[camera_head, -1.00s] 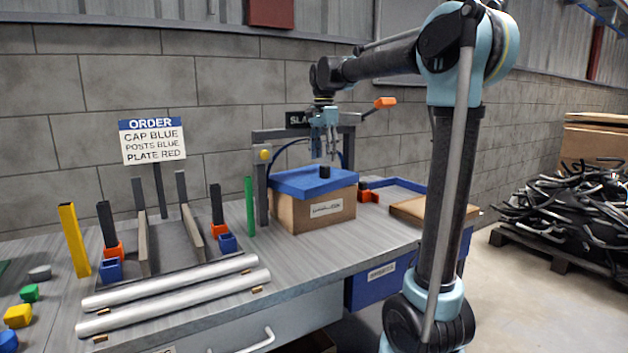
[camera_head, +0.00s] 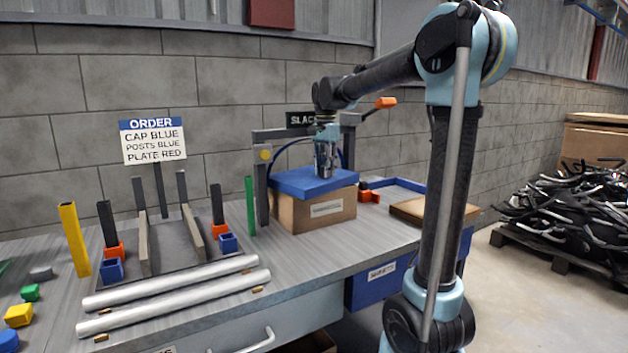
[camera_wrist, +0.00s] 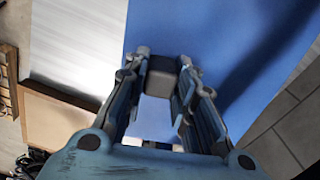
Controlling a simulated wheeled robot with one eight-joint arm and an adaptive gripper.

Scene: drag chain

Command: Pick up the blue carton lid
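The blue carton lid (camera_head: 300,184) lies flat on top of the cardboard carton (camera_head: 312,211) on the bench. It also fills much of the wrist view (camera_wrist: 245,55) as a blue surface. A dark square knob (camera_wrist: 163,76) stands on the lid. My gripper (camera_head: 325,176) is down at the lid, pointing downward. In the wrist view its two fingers (camera_wrist: 164,68) sit close against both sides of the knob with no clear gap at the tips. In the head view the fingers hide the knob. The lid shows no lift off the carton.
A grey frame with a blue hose (camera_head: 262,175) stands behind the carton. A green post (camera_head: 250,206) is to its left. Silver tubes (camera_head: 180,297) lie at the bench front.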

